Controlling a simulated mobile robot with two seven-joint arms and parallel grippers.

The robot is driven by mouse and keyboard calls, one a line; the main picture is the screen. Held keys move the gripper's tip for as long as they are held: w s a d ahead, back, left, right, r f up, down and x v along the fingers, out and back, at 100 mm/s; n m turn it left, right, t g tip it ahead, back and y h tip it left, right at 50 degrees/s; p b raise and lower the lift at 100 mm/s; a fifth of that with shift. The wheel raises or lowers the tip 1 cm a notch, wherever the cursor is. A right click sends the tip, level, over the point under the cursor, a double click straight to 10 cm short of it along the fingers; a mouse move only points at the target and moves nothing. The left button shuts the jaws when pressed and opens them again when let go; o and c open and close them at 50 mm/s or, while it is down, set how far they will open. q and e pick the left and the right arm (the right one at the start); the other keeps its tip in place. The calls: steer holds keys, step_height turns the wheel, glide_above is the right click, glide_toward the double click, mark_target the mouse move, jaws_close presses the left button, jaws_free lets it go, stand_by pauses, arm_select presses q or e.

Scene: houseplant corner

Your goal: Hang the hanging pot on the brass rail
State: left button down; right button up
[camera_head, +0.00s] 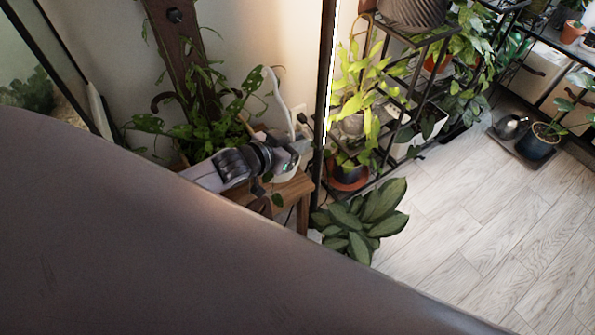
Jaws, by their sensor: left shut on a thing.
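My left gripper (297,148) is at the centre left, in front of a climbing plant, and its jaws are shut on the hanging pot. A white curved hanger (280,98) rises above the gripper and seems to belong to that pot. The pot's body is mostly hidden by the gripper and leaves, so its tilt cannot be told. I cannot make out the brass rail in this view. My right gripper is not in view.
A small wooden stool (292,188) is just below the gripper. A black pole (325,90) with a bright strip stands right beside it. A black plant rack (425,80) is behind. A leafy plant (365,222) stands on the floor. The wooden floor (480,220) at right is clear.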

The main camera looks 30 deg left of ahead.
arm_select(q)
step_height(320, 180, down, 8)
steer(key=b, duration=0.7)
steer(key=shift+f+b, duration=0.25)
steer(key=shift+b, duration=0.1)
steer(key=shift+f, duration=0.15)
steer(key=c, duration=1.1)
jaws_free()
